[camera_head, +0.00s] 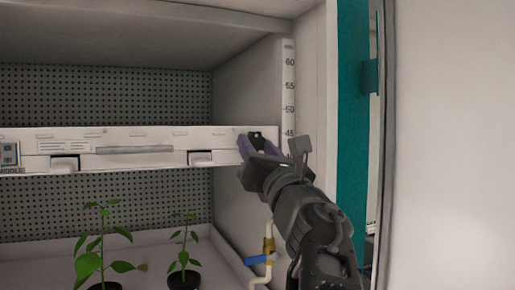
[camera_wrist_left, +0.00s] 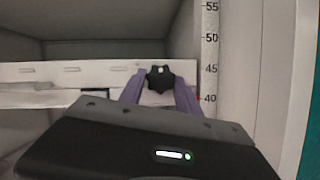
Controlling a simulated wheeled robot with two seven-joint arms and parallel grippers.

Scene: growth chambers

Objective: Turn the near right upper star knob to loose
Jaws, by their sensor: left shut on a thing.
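The black star knob (camera_wrist_left: 160,78) sits on the front right end of the white shelf beam, and its lobes show clearly in the left wrist view. It also shows as a small dark shape in the head view (camera_head: 256,135). My left gripper (camera_head: 257,144) is at the knob, with one purple finger on each side of it. In the left wrist view the fingers (camera_wrist_left: 160,86) are shut on the knob from below, which partly hides its lower edge. My right gripper is in neither view.
The white shelf beam (camera_head: 122,133) spans the chamber. A height scale (camera_head: 289,85) runs up the right wall edge. Below stand two potted plants (camera_head: 90,265), and a pipe with a blue valve handle (camera_head: 256,260) is near my arm. The open upper chamber is empty.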

